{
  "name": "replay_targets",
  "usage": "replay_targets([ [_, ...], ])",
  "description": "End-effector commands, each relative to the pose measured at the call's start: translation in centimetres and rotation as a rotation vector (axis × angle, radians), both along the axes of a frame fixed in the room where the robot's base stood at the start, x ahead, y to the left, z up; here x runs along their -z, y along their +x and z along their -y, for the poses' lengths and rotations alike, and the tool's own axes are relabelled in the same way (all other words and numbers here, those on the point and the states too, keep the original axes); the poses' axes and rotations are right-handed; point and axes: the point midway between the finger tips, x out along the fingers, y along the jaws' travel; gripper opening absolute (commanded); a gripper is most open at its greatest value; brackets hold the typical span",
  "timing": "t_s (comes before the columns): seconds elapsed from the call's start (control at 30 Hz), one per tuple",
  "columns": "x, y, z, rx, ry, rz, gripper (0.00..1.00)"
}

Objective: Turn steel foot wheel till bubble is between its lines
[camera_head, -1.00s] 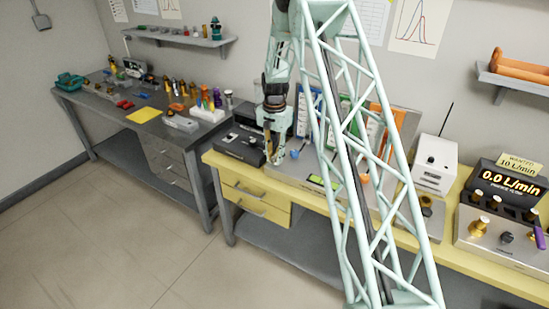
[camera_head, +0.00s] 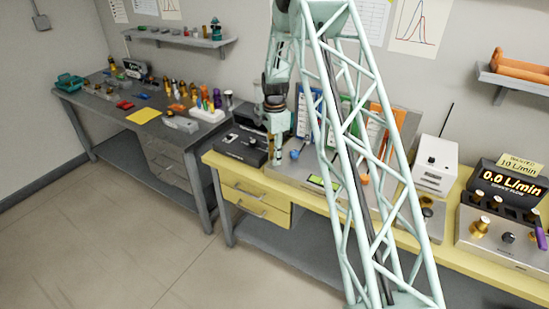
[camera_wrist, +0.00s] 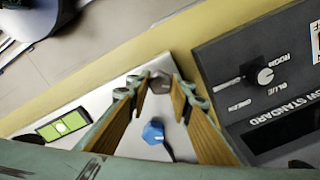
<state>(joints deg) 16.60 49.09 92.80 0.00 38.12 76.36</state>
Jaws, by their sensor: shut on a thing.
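The steel foot wheel (camera_wrist: 160,82) is a small grey knob at the near corner of a pale metal plate (camera_wrist: 112,92). My gripper (camera_wrist: 160,91) is shut on it, with one tan-padded finger on each side; in the head view my gripper (camera_head: 277,158) points down at the plate's left end. The green level (camera_wrist: 62,125) lies in a dark frame at the left in the wrist view, with a pale round bubble (camera_wrist: 61,128) near its middle. Its lines are too small to judge. The level (camera_head: 322,183) also shows in the head view.
A blue knob (camera_wrist: 153,131) stands on the plate between my fingers, farther in. A black box with a dial (camera_wrist: 265,76) is close on the right. The yellow bench edge (camera_wrist: 95,78) runs past the plate. A white box (camera_head: 436,163) stands farther right.

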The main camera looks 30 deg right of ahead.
Motion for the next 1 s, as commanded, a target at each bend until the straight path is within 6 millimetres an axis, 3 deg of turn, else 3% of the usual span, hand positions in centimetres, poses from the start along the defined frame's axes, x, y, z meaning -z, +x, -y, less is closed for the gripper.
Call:
replay_targets([
  [0.43,-0.05,0.04,0.03,0.011,0.000,0.001,0.10],
  [0.47,-0.05,0.04,0.03,0.011,0.000,0.001,0.22],
  [0.6,-0.03,0.03,0.02,0.010,0.000,0.001,0.34],
  [1.0,-0.20,0.02,0.01,0.010,0.000,0.000,0.34],
])
